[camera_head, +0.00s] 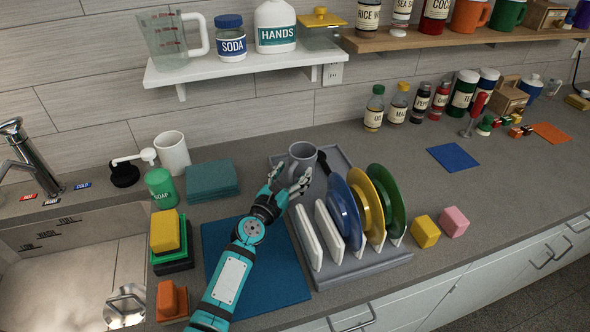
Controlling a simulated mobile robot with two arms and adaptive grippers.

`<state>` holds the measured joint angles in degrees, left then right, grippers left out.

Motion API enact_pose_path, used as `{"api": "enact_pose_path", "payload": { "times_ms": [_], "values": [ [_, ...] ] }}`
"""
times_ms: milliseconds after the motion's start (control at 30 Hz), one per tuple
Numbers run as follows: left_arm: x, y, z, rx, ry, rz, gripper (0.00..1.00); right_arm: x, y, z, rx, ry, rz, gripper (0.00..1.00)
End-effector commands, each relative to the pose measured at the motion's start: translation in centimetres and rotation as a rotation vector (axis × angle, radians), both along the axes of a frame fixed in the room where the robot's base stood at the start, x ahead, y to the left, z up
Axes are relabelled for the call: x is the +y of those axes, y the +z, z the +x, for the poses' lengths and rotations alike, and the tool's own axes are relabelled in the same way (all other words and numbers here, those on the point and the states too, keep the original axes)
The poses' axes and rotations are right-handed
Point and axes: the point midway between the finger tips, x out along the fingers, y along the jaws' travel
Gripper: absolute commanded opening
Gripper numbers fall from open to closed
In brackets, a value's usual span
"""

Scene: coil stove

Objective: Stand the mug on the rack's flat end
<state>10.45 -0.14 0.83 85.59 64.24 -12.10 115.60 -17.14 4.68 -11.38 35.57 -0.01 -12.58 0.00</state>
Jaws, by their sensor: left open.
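A grey mug (302,161) stands upright, mouth up, at the back left of the grey dish rack (362,268), on what looks like its flat end (336,160). My left gripper (291,178) is open, just in front of the mug and slightly to its left. Its fingers point toward the mug; whether they touch it is hard to tell. The fingers hide part of the mug's lower side. My right gripper is out of view.
The rack holds white slabs (305,237) and blue, yellow and green plates (342,210) beside my gripper. A blue mat (275,285) lies under my left arm. A white cup (172,154) and soap bottle (161,188) stand left. A shelf (240,66) hangs above.

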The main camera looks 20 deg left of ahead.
Motion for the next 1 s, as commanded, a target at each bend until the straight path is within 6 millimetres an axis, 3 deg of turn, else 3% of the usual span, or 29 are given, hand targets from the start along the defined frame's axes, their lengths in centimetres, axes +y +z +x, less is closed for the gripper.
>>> {"api": "enact_pose_path", "payload": {
  "times_ms": [200,367,867,1000],
  "values": [
    [0.7,-0.1,-3.9,0.001,0.001,0.001,0.64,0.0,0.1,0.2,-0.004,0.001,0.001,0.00],
    [1.0,-0.1,-5.4,0.000,0.001,0.001,0.64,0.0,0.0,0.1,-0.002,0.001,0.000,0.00],
    [1.0,0.0,-5.7,-0.001,0.000,0.001,0.64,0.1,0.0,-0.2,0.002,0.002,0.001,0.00],
    [1.0,1.0,-5.7,-0.001,0.000,0.001,0.64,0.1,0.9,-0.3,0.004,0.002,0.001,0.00]
  ]
}}
